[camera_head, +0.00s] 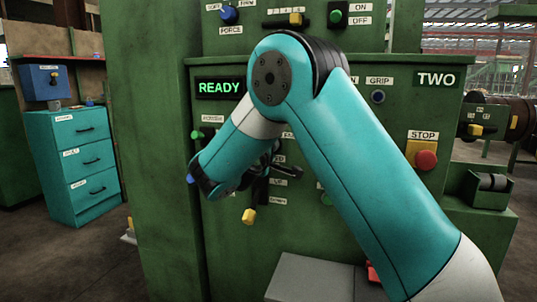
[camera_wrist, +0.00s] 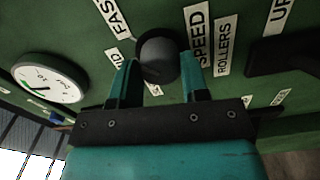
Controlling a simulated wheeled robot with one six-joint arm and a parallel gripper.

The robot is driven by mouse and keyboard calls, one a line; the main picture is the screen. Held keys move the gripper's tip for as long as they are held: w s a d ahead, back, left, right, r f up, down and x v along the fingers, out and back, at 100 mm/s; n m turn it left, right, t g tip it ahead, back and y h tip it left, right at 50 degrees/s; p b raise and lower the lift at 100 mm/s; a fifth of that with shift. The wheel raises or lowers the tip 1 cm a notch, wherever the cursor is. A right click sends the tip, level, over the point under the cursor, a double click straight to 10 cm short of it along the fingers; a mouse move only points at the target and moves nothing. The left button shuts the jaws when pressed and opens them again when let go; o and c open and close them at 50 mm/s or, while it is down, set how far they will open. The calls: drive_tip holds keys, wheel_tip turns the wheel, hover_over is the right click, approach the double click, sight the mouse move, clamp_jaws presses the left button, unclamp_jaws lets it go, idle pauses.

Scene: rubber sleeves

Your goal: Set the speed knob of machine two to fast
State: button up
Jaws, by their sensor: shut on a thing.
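The round dark speed knob (camera_wrist: 158,50) sits on the green front of machine two (camera_head: 437,78), beside the SPEED label (camera_wrist: 197,38) in the wrist view. A FAST label (camera_wrist: 113,17) lies up and left of it, and a partly covered label lies lower left. My gripper (camera_wrist: 158,70) has one finger on each side of the knob and is shut on it. I cannot make out where the knob's pointer is set. In the head view my arm hides the knob.
A dial gauge (camera_wrist: 50,78) is left of the knob, and a dark lever (camera_wrist: 285,55) by the UP label is to the right. In the head view a READY display (camera_head: 220,88), a yellow-tipped lever (camera_head: 249,215) and a red STOP button (camera_head: 426,159) are on the machine.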

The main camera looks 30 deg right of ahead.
drive_tip(key=shift+a+f+m, duration=0.1)
drive_tip(key=shift+m, duration=0.3)
drive_tip(key=o, duration=0.9)
